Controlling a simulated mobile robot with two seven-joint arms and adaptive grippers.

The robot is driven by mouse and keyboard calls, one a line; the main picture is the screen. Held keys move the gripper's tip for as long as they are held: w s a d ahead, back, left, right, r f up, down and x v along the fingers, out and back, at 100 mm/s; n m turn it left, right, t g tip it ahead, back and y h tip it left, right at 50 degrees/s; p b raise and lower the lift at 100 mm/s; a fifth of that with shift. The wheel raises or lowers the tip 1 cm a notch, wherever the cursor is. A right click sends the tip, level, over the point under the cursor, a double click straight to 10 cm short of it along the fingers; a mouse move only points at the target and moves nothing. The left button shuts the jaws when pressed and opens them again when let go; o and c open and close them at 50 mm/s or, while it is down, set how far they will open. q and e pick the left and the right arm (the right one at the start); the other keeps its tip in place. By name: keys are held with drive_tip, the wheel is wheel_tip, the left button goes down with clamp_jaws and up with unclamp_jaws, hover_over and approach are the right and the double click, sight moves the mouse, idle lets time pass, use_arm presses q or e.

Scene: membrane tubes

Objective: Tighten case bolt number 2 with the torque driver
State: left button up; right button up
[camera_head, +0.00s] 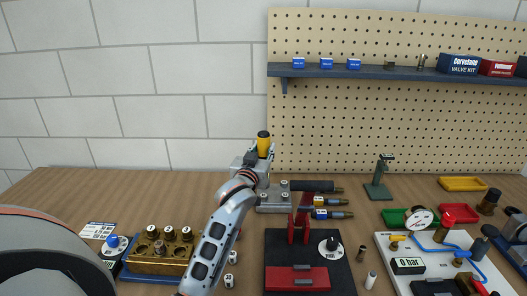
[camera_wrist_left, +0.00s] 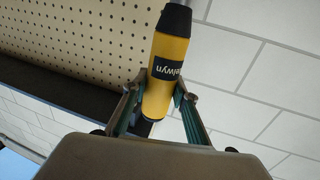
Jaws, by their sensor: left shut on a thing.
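The torque driver (camera_head: 264,140) has a yellow body and a black cap, and is upright in the head view. My left gripper (camera_head: 257,158) is shut on it. In the left wrist view the driver (camera_wrist_left: 168,72) sits between the fingers of the gripper (camera_wrist_left: 158,100), with part of its black label showing. The driver's lower end and tip are hidden by the gripper and my arm. A grey metal case (camera_head: 270,208) lies on the bench below, partly behind my arm. I cannot read any bolt number or tell whether the tip touches a bolt. My right gripper is not in view.
A brass block with numbered caps (camera_head: 160,262) stands left of my arm. A red press (camera_head: 300,225) on a black base and a white gauge board (camera_head: 440,255) stand to the right. The back left of the bench is clear.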

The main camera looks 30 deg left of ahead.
use_arm(q)
drive_tip(key=w+d+r, duration=0.2)
drive_tip(key=w, duration=0.8)
drive_tip(key=shift+w+d, duration=0.2)
drive_tip(key=shift+w, duration=0.05)
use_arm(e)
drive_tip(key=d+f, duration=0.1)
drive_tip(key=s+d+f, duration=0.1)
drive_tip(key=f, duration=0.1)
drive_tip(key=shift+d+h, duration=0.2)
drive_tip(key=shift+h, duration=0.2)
use_arm(q)
drive_tip(key=shift+r, duration=0.1)
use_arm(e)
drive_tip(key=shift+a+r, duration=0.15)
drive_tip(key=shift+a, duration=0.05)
use_arm(q)
wheel_tip(320, 180, down, 6)
drive_tip(key=b, duration=0.3)
drive_tip(key=shift+r+b, duration=0.2)
drive_tip(key=shift+b, duration=0.15)
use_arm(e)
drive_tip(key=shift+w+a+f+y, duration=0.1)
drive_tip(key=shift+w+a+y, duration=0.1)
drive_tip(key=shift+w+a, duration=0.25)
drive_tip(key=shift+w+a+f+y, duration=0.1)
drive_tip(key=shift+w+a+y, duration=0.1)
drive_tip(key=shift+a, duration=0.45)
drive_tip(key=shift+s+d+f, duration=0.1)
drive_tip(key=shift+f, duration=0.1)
